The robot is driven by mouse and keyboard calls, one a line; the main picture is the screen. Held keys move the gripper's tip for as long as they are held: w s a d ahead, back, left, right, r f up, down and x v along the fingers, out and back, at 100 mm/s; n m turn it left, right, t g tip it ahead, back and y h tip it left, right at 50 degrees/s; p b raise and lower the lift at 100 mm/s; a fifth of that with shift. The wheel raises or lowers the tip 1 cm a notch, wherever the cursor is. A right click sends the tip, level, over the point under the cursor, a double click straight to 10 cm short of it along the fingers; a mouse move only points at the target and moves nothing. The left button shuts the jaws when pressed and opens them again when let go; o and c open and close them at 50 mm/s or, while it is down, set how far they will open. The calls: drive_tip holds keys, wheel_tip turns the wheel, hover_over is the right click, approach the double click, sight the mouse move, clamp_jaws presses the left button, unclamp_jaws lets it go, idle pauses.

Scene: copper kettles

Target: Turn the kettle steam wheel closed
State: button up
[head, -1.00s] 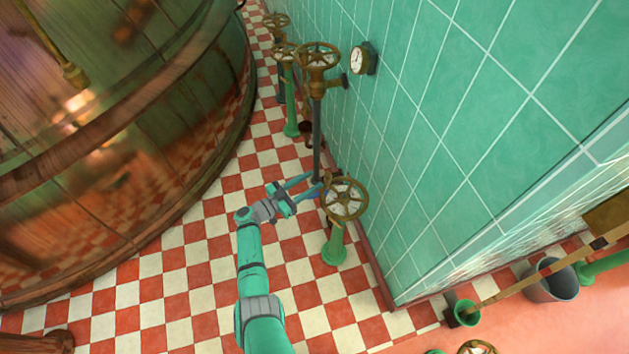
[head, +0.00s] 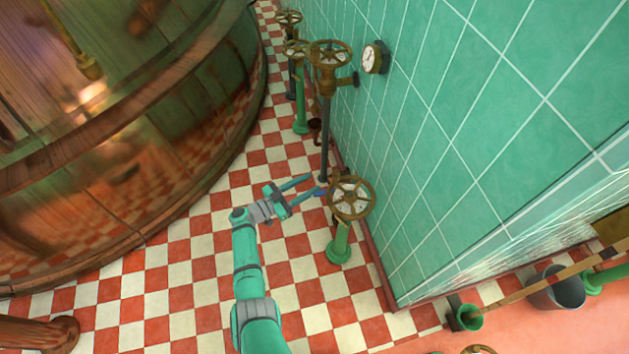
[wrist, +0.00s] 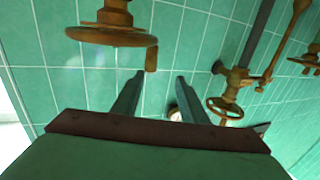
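Several bronze handwheels stand along the green tiled wall; I cannot tell by label which is the kettle steam wheel. The closest wheel (head: 351,198) sits on a short green stand, just right of my gripper (head: 317,185). A taller wheel (head: 330,55) tops a dark pipe farther back. In the wrist view, a bronze wheel (wrist: 108,36) with a peg handle (wrist: 151,57) is at the upper left, beyond the fingers, and a smaller wheel (wrist: 225,110) is at right. My gripper also shows there (wrist: 158,77); its fingers are apart, with nothing between them.
The big copper-and-wood kettle (head: 120,150) fills the left. Two more wheels (head: 289,18) stand at the back. A round gauge (head: 373,58) is on the wall. A grey bucket (head: 558,290) and small green cup (head: 468,317) are at lower right. Checkered floor (head: 190,270) is open between kettle and wall.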

drive_tip(key=v, duration=0.7)
drive_tip(key=shift+a, duration=0.1)
